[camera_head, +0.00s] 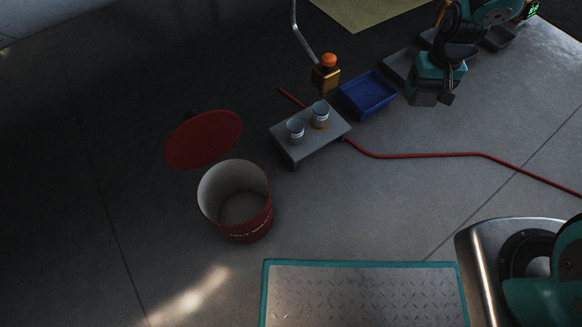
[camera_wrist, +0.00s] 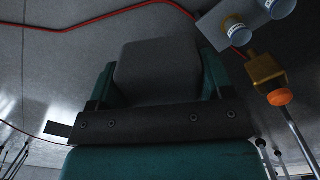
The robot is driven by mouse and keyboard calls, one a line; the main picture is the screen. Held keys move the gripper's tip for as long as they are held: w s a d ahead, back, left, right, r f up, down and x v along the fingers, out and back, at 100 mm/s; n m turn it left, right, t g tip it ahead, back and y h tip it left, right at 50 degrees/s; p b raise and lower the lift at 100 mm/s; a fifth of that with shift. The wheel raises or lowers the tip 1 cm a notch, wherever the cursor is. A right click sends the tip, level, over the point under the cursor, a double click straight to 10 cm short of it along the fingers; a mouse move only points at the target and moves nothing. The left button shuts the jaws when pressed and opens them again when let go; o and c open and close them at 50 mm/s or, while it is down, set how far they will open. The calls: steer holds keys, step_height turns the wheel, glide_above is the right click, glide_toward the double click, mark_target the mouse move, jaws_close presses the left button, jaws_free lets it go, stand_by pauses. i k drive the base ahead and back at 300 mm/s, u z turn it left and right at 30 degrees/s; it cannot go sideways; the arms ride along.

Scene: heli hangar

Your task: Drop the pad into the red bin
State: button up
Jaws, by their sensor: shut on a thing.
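The red bin (camera_head: 240,226) stands on the floor left of centre in the head view. It is open at the top, with its red lid (camera_head: 203,139) raised behind it, and its pale inside looks empty. My gripper (camera_head: 428,90) is at the upper right of the head view, well to the right of the bin and above the floor. In the wrist view, my gripper (camera_wrist: 158,80) is shut on a grey block-like pad (camera_wrist: 158,62), held between its teal fingers. The bin does not show in the wrist view.
A low grey stand (camera_head: 297,149) with two small cans is right of the bin. A blue tray (camera_head: 368,94), a yellow block with an orange knob (camera_head: 329,61) and grey trays lie beyond. A red hose (camera_head: 420,156) crosses the floor. A teal-edged plate (camera_head: 365,295) is in front.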

mark_target(252, 216)
steer(key=z, duration=2.15)
steer(key=k, duration=1.25)
steer(key=u, duration=2.15)
